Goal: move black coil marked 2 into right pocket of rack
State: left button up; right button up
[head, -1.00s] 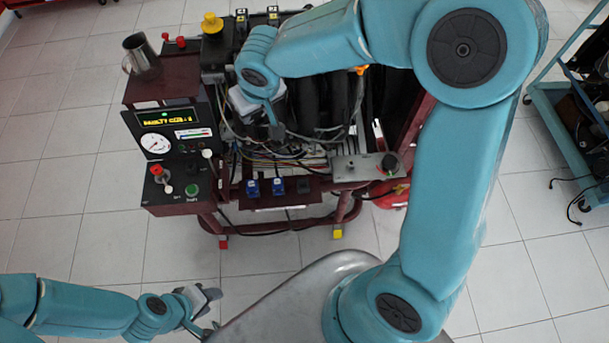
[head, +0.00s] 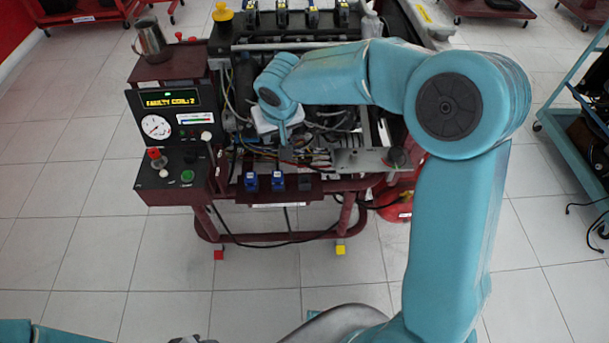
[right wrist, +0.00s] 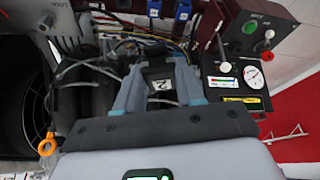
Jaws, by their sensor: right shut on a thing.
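The black coil marked 2 (right wrist: 160,84) is between the fingers of my right gripper (right wrist: 160,92), which is shut on it. In the head view, my right gripper (head: 285,150) is over the front part of the engine trainer, above and behind the rack (head: 278,198); the coil is hidden there. The rack is on the trainer's front edge. Blue coils stand in its left pocket (head: 250,181) and middle pocket (head: 278,181). Its right pocket (head: 305,183) looks dark, with no blue coil. Only a sliver of my left gripper (head: 187,340) shows at the bottom edge.
A control panel (head: 170,115) reads "FAULTY COIL: 2". Several black coils (head: 281,13) line the engine's far top. Wires and hoses lie under my right gripper.

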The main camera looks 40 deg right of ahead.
jog(key=d+f+m+b, duration=0.1)
jog(key=d+f+b, duration=0.2)
jog(key=f+b, duration=0.3)
jog(key=w+d+f+m+b, duration=0.1)
jog(key=d+f+b, duration=0.2)
jog(key=f+b, duration=0.4)
jog(key=w+d+f+m+h+b, duration=0.1)
jog(key=d+f+m+b, duration=0.1)
jog(key=f+b, duration=0.5)
jog(key=shift+w+d+f, duration=0.25)
jog(key=shift+d+f, duration=0.6)
jog(key=shift+f, duration=0.3)
jog(key=shift+r, duration=0.1)
jog(key=shift+f+b, duration=0.45)
jog(key=shift+b, duration=0.1)
jog(key=shift+f+b, duration=1)
jog(key=shift+f, duration=0.2)
